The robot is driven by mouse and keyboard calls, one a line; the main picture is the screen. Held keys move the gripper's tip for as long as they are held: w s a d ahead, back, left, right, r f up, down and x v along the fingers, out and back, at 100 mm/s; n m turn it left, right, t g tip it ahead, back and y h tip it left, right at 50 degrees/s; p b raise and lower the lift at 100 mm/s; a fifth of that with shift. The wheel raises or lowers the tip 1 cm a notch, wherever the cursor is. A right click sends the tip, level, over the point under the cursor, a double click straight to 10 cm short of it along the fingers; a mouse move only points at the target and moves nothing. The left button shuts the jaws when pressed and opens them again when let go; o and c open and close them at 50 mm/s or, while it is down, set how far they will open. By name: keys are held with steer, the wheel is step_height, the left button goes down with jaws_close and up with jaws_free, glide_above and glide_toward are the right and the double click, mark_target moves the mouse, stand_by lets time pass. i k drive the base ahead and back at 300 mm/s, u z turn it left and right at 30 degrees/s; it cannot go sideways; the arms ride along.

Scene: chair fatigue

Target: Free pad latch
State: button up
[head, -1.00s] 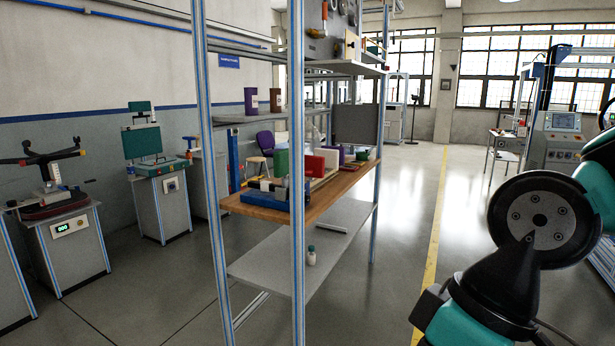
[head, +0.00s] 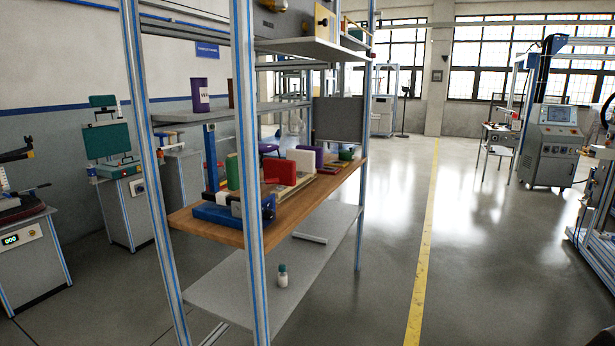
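No pad latch can be made out for certain at this distance. A test stand with a teal upright pad (head: 107,140) stands at the left, behind the shelf rack. A smaller teal block sits above the pad and a teal base lies below it. Another test stand (head: 30,250) at the far left carries a dark round seat part and is cut by the picture edge. My gripper is out of view.
A metal shelf rack (head: 160,190) stands close in front. Its wooden shelf (head: 190,226) bears a blue fixture (head: 222,212) and coloured blocks. Open floor (head: 490,260) lies right of the yellow line (head: 424,260).

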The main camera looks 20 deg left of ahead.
mark_target(272, 181)
steer(key=i, duration=0.6)
steer(key=u, duration=0.8)
steer(key=i, duration=0.35)
steer(key=u, duration=0.35)
steer(key=k, duration=0.65)
steer(key=z, duration=0.75)
steer(key=i, duration=1.4)
steer(key=u, duration=0.05)
